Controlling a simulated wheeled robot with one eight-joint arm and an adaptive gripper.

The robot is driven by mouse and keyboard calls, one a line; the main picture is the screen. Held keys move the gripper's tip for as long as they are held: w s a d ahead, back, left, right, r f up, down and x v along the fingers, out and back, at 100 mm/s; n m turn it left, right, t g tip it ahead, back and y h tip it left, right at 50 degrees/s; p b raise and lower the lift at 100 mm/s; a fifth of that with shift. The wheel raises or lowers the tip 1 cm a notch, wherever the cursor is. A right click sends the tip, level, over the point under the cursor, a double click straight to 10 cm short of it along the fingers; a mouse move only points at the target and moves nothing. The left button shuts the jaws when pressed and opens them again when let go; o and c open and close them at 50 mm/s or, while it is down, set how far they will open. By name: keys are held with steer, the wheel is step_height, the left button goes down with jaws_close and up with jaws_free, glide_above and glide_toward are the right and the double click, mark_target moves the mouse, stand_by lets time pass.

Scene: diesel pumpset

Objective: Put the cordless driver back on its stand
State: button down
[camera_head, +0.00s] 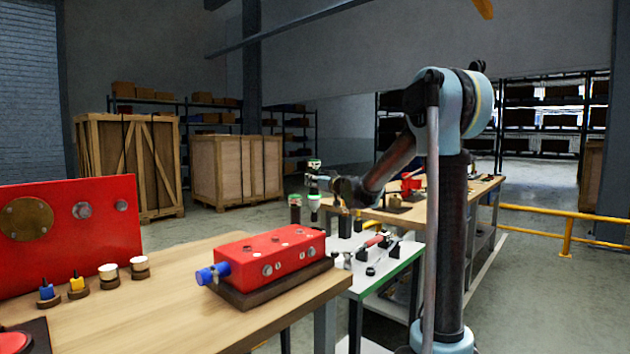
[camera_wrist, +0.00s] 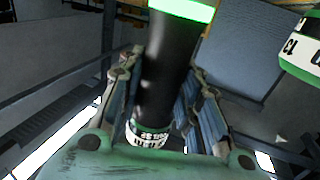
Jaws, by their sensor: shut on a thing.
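My gripper (camera_wrist: 160,110) is shut on a black cylindrical body with a green band, the cordless driver (camera_wrist: 165,65) as far as I can tell. In the head view, my gripper (camera_head: 326,184) is small and is above the far-left side of the green-edged cart. I cannot tell which part is the driver's stand.
A green-edged cart (camera_head: 390,268) carries small tools and dark blocks. The wooden bench (camera_head: 190,310) in front holds a red block (camera_head: 270,262) and several small fittings. Another bench (camera_head: 395,214) stands behind. A white-and-green labelled part (camera_wrist: 302,55) is at the right in the wrist view.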

mark_target(316, 211)
steer(key=shift+f, duration=6.45)
steer(key=c, duration=1.1)
jaws_free()
steer(key=shift+s, duration=0.15)
steer(key=v, duration=1.1)
steer(key=shift+s+d, duration=0.3)
